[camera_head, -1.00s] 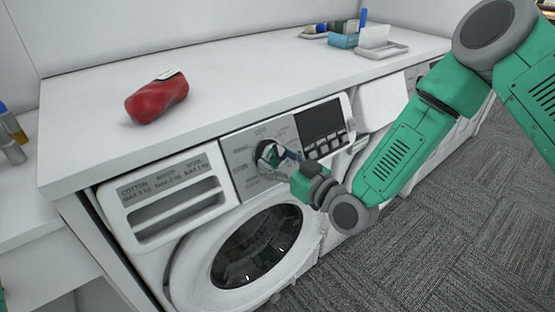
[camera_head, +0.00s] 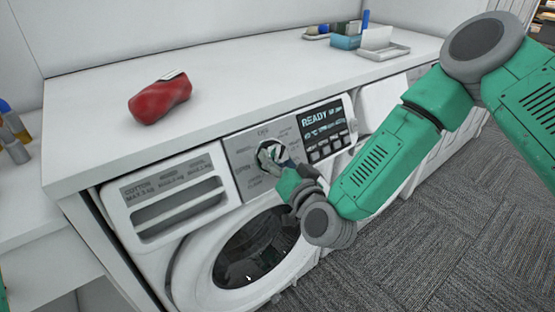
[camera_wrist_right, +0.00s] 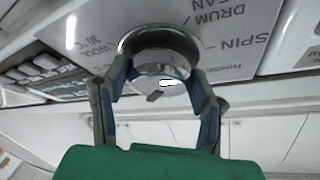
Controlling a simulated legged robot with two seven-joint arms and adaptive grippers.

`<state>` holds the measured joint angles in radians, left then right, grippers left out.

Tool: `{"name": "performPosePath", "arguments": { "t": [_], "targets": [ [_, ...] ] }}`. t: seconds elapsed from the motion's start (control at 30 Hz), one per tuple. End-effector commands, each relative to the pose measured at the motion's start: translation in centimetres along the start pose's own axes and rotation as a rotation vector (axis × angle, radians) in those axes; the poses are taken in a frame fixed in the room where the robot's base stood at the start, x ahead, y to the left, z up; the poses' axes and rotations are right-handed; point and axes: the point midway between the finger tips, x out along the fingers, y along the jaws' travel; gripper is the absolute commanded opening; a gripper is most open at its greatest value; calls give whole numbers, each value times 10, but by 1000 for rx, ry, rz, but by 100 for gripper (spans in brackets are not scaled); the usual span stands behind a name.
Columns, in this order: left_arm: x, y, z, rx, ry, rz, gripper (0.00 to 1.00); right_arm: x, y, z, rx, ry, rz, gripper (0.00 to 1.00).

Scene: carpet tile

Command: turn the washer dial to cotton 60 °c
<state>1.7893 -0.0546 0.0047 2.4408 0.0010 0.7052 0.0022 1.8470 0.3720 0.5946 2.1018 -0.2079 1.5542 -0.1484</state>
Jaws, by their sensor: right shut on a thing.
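The washer (camera_head: 180,260) stands under the white counter, with its dial panel at the top front. The round silver dial (camera_wrist_right: 160,50) fills the upper middle of the right wrist view, with labels such as SPIN, DRUM CLEAN and WOOL 30 around it. My right gripper (camera_head: 268,155) is at the dial in the head view. In the wrist view its two fingers (camera_wrist_right: 158,88) are shut on the dial, one on each side. The dial's pointer direction is hidden or too small to tell. The display (camera_head: 322,118) is lit and reads READY. My left gripper is not in view.
A red object (camera_head: 158,101) lies on the counter (camera_head: 230,80). A blue box (camera_head: 346,41) and a white tray (camera_head: 384,50) stand at the back right. The detergent drawer (camera_head: 172,200) is left of the dial. Carpet is open at the right.

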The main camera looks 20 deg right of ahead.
Motion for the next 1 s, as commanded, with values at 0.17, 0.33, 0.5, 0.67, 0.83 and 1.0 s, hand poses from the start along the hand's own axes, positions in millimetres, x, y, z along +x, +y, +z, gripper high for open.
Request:
{"name": "performPosePath", "arguments": {
  "t": [0.17, 0.33, 0.5, 0.67, 0.83, 1.0],
  "targets": [
    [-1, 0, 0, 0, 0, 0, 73, 1, 0, -3, 26, 10, 15, 23],
    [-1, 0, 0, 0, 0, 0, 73, 2, 0, -3, 32, 10, 17, 23],
    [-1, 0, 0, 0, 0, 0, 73, 2, 0, -3, 32, 11, 17, 23],
    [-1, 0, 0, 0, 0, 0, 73, 2, 0, -3, 31, 10, 17, 73],
    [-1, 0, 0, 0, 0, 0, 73, 1, 0, -2, 31, 7, 16, 73],
    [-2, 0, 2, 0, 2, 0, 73, -2, 0, -1, 30, 4, 16, 73]
  ]
}}
